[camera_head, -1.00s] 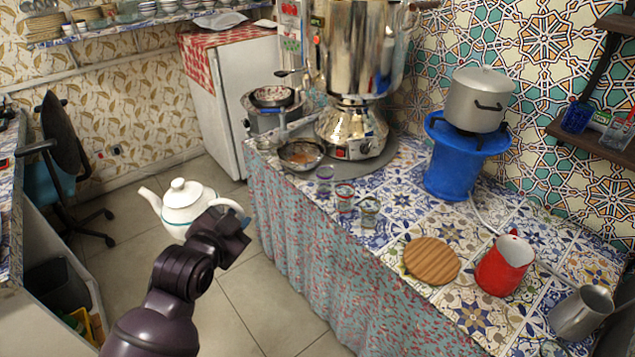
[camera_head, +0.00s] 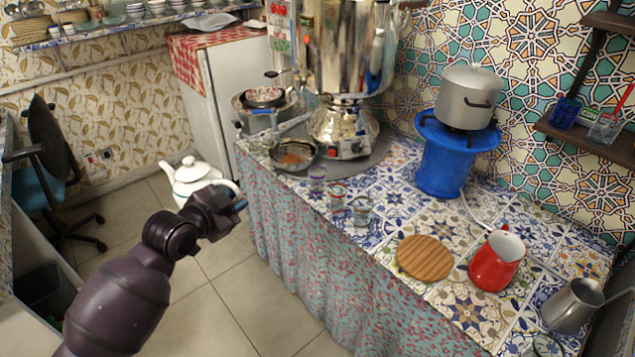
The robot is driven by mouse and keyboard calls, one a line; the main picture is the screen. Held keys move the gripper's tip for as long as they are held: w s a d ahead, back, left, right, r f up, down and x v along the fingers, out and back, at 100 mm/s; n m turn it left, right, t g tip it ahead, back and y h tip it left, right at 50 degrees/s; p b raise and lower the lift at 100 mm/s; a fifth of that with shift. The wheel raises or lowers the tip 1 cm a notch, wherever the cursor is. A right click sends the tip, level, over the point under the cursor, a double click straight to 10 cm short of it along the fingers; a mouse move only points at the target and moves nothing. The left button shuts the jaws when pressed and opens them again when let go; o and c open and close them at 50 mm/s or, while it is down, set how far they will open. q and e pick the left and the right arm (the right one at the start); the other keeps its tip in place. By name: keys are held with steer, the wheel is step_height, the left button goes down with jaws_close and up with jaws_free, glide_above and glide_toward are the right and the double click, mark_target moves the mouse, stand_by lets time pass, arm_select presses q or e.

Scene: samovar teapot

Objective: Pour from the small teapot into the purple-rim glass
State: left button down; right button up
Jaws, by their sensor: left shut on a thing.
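The small white teapot (camera_head: 192,178) with a thin coloured band hangs in the air over the floor, left of the tiled counter. My left gripper (camera_head: 236,205) is shut on the teapot's handle at its right side; the gripper partly hides the teapot's lower body. The spout points left and the teapot looks about upright. The purple-rim glass (camera_head: 316,180) stands near the counter's left edge, to the right of the teapot and apart from it. My right gripper is not in view.
Two more small glasses (camera_head: 338,195) (camera_head: 361,210) stand beside the purple-rim glass. A pan (camera_head: 293,156) and the large samovar (camera_head: 343,130) stand behind. A round wooden board (camera_head: 424,258), red jug (camera_head: 496,262) and metal pitcher (camera_head: 571,305) occupy the counter's right part.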

arm_select(q)
steer(key=shift+r, duration=0.1)
stand_by(0.6)
stand_by(0.5)
steer(key=s+r+y, duration=0.1)
steer(key=s+r+n, duration=0.1)
steer(key=r, duration=0.1)
steer(key=s+r+n+t+y, duration=0.1)
steer(key=shift+s+a+r+y, duration=0.15)
steer(key=shift+a+r+y, duration=0.1)
steer(key=shift+a+y, duration=0.05)
steer(key=s+a+f+n+y, duration=0.2)
steer(key=s+f+n+y, duration=0.1)
steer(key=s, duration=0.4)
steer(key=shift+s+a+t+y, duration=0.15)
steer(key=shift+a+t+y, duration=0.2)
steer(key=shift+y, duration=0.15)
steer(key=shift+n, duration=0.3)
